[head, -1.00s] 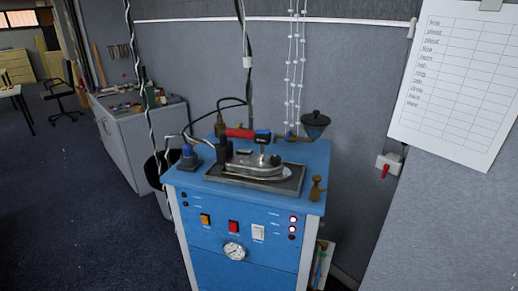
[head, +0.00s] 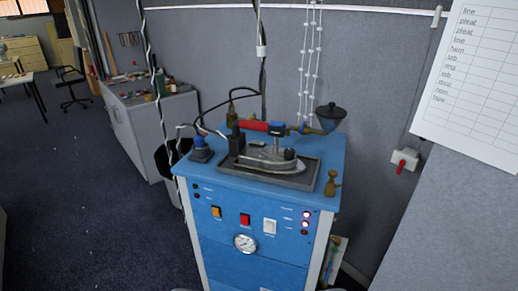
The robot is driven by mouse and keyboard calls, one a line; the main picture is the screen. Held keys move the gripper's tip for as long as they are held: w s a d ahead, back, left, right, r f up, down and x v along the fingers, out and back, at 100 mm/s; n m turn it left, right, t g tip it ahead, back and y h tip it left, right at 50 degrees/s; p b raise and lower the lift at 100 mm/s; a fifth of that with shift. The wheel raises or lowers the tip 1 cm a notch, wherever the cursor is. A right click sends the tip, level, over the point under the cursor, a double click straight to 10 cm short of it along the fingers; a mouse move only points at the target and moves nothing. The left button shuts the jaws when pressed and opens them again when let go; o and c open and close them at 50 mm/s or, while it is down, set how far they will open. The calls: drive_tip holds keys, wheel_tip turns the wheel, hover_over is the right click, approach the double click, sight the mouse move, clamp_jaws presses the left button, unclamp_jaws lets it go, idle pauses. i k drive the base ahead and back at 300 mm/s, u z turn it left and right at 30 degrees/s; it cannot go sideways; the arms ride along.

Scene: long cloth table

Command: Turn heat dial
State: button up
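A blue steam-iron unit (head: 215,255) stands in the middle of the head view. My gripper is not visible in the view.
A brass fitting (head: 332,184) stands at the unit's right front corner, and a dark funnel (head: 330,117) behind. Cables hang at the left and back. A grey cabinet (head: 130,140) and dark bin (head: 165,170) stand left. A red-handled valve (head: 404,161) is on the right wall.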

sight(289, 153)
drive_tip(key=u, duration=0.3)
drive_tip(key=i, duration=0.4)
drive_tip(key=u, duration=0.7)
drive_tip(key=i, duration=1.25)
drive_tip(key=z, duration=0.6)
drive_tip(key=i, duration=0.4)
drive_tip(key=z, duration=0.4)
